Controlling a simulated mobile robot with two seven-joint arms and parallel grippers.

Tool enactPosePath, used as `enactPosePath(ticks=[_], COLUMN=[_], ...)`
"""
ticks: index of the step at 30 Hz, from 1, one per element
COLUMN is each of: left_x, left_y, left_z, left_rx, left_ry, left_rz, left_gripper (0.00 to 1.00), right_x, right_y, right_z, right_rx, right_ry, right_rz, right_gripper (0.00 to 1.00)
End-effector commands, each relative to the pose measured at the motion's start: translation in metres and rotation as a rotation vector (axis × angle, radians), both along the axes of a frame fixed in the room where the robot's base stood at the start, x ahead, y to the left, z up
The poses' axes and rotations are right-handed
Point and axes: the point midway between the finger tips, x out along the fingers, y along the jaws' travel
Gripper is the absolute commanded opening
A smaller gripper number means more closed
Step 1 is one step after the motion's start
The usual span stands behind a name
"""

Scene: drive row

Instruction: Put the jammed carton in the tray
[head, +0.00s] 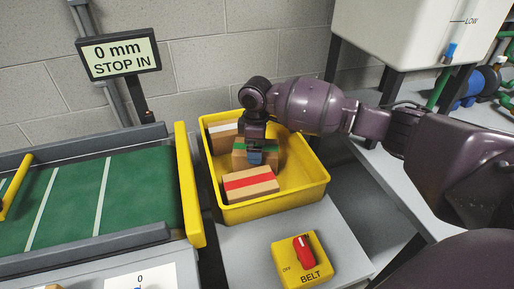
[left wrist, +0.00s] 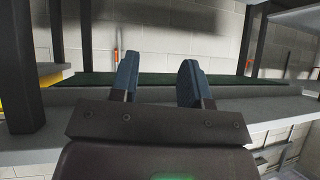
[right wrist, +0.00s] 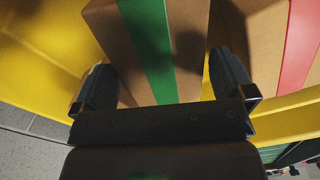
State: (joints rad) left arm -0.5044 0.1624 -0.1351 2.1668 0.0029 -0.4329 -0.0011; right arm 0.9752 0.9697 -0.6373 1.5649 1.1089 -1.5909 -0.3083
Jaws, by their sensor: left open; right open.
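The yellow tray (head: 300,196) holds three brown cartons. The green-striped carton (head: 241,161) lies in its middle, the red-striped carton (head: 249,184) at the front and the white-striped carton (head: 222,135) at the back left. No carton shows on the visible belt. My right gripper (head: 256,157) is down in the tray at the green-striped carton. In the right wrist view, the open fingers of my right gripper (right wrist: 165,80) stand on either side of the green-striped carton (right wrist: 148,45). My left gripper (left wrist: 158,78) is open and empty, facing the conveyor's side; the head view does not show it.
The green conveyor belt (head: 75,208) ends at a yellow end plate (head: 189,185) left of the tray. A sign (head: 119,54) reads "0 mm STOP IN". A yellow belt switch box (head: 301,262) with a red knob stands in front of the tray. A white tank (head: 400,30) stands back right.

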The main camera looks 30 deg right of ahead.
Motion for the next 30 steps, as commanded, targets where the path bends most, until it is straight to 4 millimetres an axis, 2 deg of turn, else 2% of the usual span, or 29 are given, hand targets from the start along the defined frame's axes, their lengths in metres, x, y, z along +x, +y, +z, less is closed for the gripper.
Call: enactPosePath(ticks=[1, 3, 9, 13, 19, 30], left_x=[0.003, 0.004, 0.001, 0.001, 0.002, -0.001], left_y=[0.0, -0.001, -0.001, -0.002, -0.003, -0.002], left_z=[0.008, 0.013, 0.02, 0.022, 0.027, 0.024], left_rx=[-0.001, -0.002, -0.004, -0.006, -0.01, -0.01], left_ry=[-0.015, -0.023, -0.027, -0.028, -0.035, -0.028], left_rz=[-0.001, 0.0, 0.005, 0.009, 0.013, 0.015], left_gripper=[0.43, 0.43, 0.43, 0.43, 0.43, 0.43], right_x=[0.001, 0.001, 0.001, 0.001, 0.001, 0.0], right_y=[0.0, 0.0, 0.001, 0.0, 0.0, 0.0], right_z=[0.018, 0.033, 0.071, 0.089, 0.103, 0.104], right_rx=[0.001, 0.0, 0.001, 0.001, 0.001, 0.001], right_ry=[-0.012, -0.013, -0.011, -0.008, -0.004, -0.001], right_rz=[0.0, 0.0, 0.001, 0.001, 0.001, 0.001], right_gripper=[1.0, 1.0, 1.0, 1.0, 1.0, 1.0])
